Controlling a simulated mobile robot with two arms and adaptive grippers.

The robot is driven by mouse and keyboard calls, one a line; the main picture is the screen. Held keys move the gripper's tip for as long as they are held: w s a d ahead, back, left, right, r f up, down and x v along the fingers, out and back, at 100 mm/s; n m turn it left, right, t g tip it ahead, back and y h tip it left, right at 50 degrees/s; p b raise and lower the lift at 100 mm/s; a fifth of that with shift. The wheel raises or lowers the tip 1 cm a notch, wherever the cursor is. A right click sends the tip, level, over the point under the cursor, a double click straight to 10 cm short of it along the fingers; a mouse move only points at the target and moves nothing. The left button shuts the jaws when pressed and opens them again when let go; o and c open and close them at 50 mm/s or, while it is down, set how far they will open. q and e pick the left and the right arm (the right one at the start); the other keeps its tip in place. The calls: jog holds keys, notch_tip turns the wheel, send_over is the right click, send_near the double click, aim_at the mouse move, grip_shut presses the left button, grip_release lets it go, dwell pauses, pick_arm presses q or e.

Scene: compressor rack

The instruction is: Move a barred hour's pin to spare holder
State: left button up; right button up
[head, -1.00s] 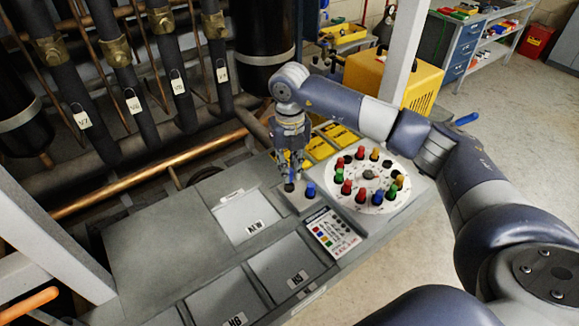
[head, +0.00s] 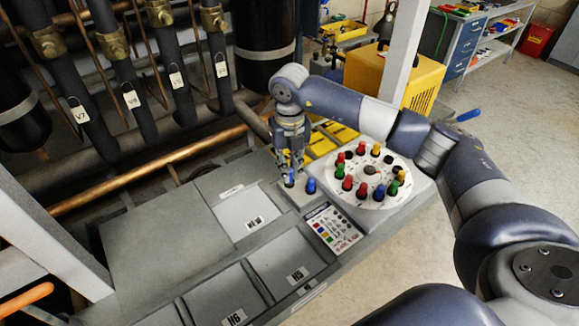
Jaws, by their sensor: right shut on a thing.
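My right gripper (head: 291,166) is shut on a blue pin (head: 290,179), upright at the left spot of the small grey spare holder (head: 301,198). Whether the pin is fully seated cannot be told. A second blue pin (head: 311,186) stands at the holder's right spot, beside the gripper. The round white dial (head: 390,201) to the right carries a ring of red, orange, green and blue pins, with dark spots among them. A blue pin (head: 379,192) is on its near side. My left gripper is not in view.
A colour-key card (head: 332,228) lies in front of the holder, and yellow labels (head: 342,132) lie behind. Grey panel lids (head: 247,212) fill the left. A white post (head: 402,50) and a yellow machine (head: 425,80) stand behind my right arm.

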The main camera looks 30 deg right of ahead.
jog(key=shift+f, duration=0.45)
jog(key=shift+f+b, duration=0.3)
jog(key=shift+b, duration=0.25)
dwell(0.5)
jog(key=o, duration=0.9)
jog(key=shift+r, duration=0.15)
notch_tip(320, 180, up, 12)
